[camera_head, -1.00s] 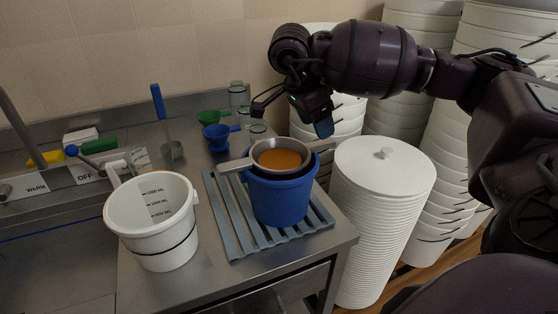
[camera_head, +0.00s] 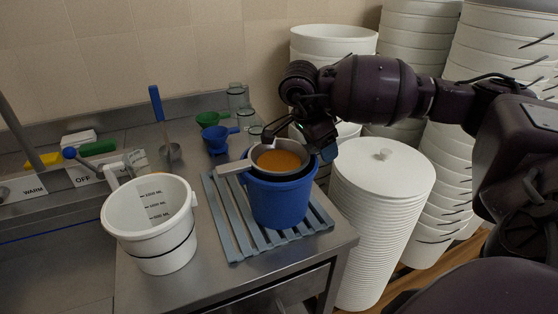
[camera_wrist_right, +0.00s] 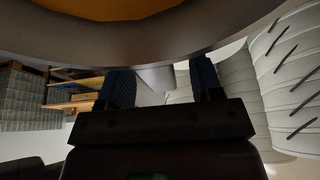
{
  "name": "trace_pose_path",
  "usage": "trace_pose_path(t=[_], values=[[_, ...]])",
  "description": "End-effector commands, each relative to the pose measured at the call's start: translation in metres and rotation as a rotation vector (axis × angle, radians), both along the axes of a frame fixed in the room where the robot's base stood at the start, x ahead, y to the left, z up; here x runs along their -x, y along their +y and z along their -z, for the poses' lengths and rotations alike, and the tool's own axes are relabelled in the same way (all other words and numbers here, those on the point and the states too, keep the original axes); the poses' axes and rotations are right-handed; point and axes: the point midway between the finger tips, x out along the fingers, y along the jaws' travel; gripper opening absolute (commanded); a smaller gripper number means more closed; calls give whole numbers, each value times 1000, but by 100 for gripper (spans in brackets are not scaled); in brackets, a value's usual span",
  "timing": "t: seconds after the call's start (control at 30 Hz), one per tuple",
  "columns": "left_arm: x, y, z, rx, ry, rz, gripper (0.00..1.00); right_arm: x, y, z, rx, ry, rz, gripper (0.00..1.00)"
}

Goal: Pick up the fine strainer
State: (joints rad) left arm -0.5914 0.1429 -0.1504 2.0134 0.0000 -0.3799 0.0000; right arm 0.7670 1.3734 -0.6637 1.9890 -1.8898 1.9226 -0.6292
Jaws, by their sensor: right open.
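The fine strainer (camera_head: 278,160), a grey round rim with an orange inside, rests in the top of a blue bucket (camera_head: 282,200). Its flat grey handle (camera_head: 236,166) points left in the head view. My right gripper (camera_head: 300,143) is open at the strainer's far right side, partly covering the rim there. In the right wrist view the strainer's rim (camera_wrist_right: 160,58) curves across the top. A grey tab (camera_wrist_right: 156,78) of it lies between the two open fingers (camera_wrist_right: 162,85). Contact cannot be told. My left gripper is out of view.
The bucket stands on a ribbed grey mat (camera_head: 225,205) near the counter's right edge. A white measuring bucket (camera_head: 150,225) is at left. Stacked white lids (camera_head: 382,190) stand right of the counter. Blue and green funnels (camera_head: 216,140) and glass jars (camera_head: 238,98) are behind.

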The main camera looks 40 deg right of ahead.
Motion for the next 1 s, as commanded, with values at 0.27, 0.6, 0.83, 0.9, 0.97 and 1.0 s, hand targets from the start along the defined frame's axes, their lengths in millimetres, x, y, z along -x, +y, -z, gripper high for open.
trace_pose_path(t=[0.27,0.6,0.83,0.9,0.97,1.0], values=[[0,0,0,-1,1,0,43,0,0,0,0,0,0,27],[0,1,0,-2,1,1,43,0,0,-1,0,0,0,2],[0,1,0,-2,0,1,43,-1,0,-13,0,-3,0,2],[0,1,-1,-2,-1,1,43,-1,0,-23,0,-5,0,2],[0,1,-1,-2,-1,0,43,0,0,-35,0,-4,-1,2],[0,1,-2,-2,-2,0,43,-1,0,-44,0,-6,0,2]])
